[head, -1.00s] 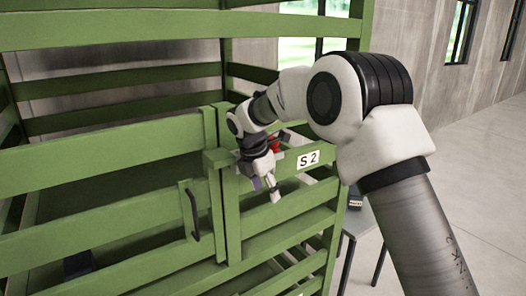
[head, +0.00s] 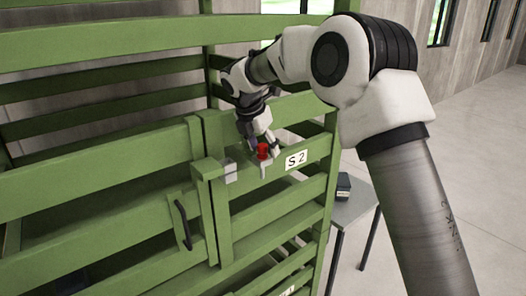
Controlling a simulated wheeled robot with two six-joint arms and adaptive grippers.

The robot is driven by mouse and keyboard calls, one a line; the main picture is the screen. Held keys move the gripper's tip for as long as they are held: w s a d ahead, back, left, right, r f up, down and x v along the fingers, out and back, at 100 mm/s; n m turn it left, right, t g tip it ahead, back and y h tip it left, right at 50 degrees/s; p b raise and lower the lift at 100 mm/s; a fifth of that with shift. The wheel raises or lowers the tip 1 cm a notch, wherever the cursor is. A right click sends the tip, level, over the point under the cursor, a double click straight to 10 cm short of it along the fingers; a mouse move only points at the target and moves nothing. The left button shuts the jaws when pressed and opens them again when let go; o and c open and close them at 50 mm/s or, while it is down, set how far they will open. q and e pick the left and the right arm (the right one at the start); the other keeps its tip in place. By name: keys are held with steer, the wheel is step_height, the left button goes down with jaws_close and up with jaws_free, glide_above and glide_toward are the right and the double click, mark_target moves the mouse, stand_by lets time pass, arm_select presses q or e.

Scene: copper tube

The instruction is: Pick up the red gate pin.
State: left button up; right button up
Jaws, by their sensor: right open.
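The red gate pin (head: 263,151) shows as a small red knob at the green gate, left of the S 2 label. My right gripper (head: 261,160) is open and points down at the pin, with its fingers beside the red knob. The overlap hides whether the fingers touch it. The pin's lower part cannot be made out. My left gripper is not in view.
The green slatted gate (head: 110,205) fills the left and middle, with a black handle (head: 183,224) and a grey metal bracket (head: 230,171). The S 2 label (head: 296,159) is right of the pin. A small grey table (head: 352,207) with a dark box (head: 343,186) stands behind on the right. Open floor lies at far right.

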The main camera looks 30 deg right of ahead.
steer(key=shift+w+f, duration=0.25)
steer(key=shift+w, duration=0.2)
steer(key=shift+w+a, duration=0.15)
steer(key=shift+w, duration=0.05)
steer(key=c, duration=0.5)
steer(key=shift+s+r, duration=0.1)
steer(key=shift+s, duration=0.1)
jaws_close()
steer(key=shift+s+r, duration=0.25)
steer(key=shift+s, duration=0.3)
steer(key=shift+w+f, duration=0.1)
steer(key=shift+w, duration=0.1)
steer(key=shift+w+r, duration=0.2)
steer(key=shift+w, duration=0.05)
steer(key=r, duration=0.3)
steer(key=r+b, duration=0.1)
steer(key=r, duration=0.5)
steer(key=shift+s+b, duration=0.3)
steer(key=shift+b, duration=0.05)
steer(key=shift+r, duration=0.25)
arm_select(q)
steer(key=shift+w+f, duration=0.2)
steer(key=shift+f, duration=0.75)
arm_select(e)
steer(key=shift+w, duration=0.2)
